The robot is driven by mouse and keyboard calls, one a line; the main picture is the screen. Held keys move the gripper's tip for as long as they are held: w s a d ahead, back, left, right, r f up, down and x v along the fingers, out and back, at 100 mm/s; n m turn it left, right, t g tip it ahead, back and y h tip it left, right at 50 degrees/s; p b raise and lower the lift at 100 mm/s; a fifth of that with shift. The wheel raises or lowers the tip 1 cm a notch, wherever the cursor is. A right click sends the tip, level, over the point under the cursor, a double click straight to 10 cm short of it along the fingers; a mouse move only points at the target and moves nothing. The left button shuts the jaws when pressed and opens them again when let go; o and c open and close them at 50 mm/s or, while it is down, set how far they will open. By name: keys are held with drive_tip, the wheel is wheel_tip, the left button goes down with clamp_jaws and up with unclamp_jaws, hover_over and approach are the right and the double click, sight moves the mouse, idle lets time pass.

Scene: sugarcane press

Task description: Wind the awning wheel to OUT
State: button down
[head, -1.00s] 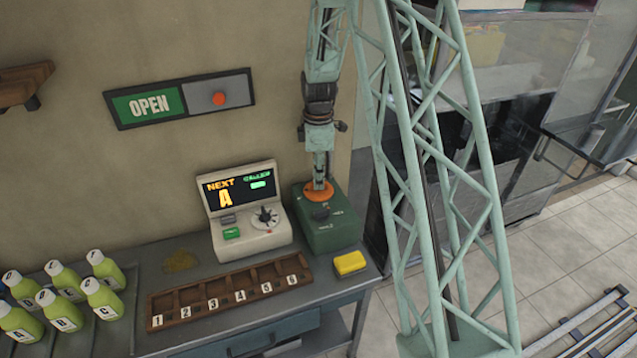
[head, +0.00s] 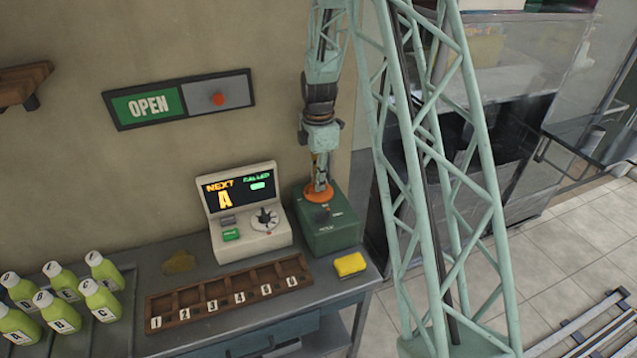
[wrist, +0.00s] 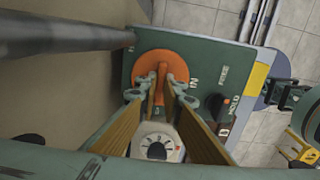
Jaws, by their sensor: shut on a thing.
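The awning wheel is an orange disc (head: 319,194) on top of a green box (head: 336,236) at the right end of the counter. It also shows in the wrist view as an orange disc (wrist: 148,66) with a raised grip bar across it. My gripper (head: 320,181) points down at the wheel from above. In the wrist view, my gripper (wrist: 163,88) has its two tan-padded fingers closed on the raised bar, hiding part of it.
A ticket console (head: 250,215) stands just left of the box. A yellow sponge (head: 350,264) and a numbered wooden rack (head: 230,293) lie in front. Several green bottles (head: 100,300) stand at left. An OPEN sign (head: 150,105) hangs on the wall.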

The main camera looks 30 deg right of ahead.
drive_tip(key=c, duration=2.8)
unclamp_jaws()
drive_tip(key=shift+r, duration=0.15)
wheel_tip(320, 180, up, 12)
drive_tip(key=shift+f, duration=0.1)
